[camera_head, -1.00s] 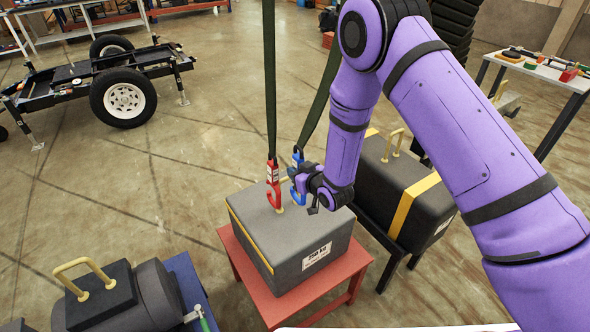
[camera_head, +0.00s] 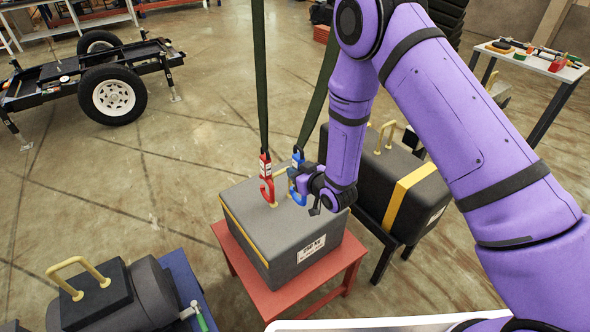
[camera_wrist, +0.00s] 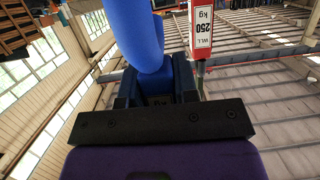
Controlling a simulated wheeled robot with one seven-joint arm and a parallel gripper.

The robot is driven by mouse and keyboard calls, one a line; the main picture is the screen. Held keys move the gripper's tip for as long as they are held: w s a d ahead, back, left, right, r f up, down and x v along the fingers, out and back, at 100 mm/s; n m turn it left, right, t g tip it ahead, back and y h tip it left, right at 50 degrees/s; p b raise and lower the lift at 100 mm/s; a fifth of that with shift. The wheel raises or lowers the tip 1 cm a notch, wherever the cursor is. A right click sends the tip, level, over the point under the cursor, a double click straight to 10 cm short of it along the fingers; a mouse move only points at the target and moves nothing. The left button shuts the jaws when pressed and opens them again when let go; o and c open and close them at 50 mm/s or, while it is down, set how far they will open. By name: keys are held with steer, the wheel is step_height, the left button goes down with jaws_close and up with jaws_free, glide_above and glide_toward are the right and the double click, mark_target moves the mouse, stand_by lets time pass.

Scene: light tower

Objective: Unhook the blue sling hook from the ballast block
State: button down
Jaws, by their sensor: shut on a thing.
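The blue sling hook (camera_head: 297,163) hangs on a dark green strap above the ballast block (camera_head: 266,228), a grey box with a yellow stripe and white label. My gripper (camera_head: 303,186) is shut on the blue hook; in the wrist view the blue hook (camera_wrist: 144,38) rises large between the jaws (camera_wrist: 158,88). A red sling hook (camera_head: 266,180) hangs just left, its tip at the block's cream lifting eye (camera_head: 273,204). My gripper partly hides the blue hook's lower end, so I cannot tell whether it is still in the eye.
The block stands on a red table (camera_head: 312,282). A second dark block (camera_head: 424,192) with a yellow band stands behind to the right. A dark cylinder weight (camera_head: 158,295) is at lower left. A trailer (camera_head: 90,85) is at far left, with open floor between.

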steer(key=shift+s+d+f, duration=0.75)
steer(key=shift+s+f, duration=0.2)
steer(key=shift+s, duration=0.05)
steer(key=shift+s+f, duration=0.1)
steer(key=shift+f, duration=0.05)
stand_by(0.3)
steer(key=c, duration=0.8)
jaws_free()
steer(key=shift+d, duration=0.1)
steer(key=shift+s, duration=0.1)
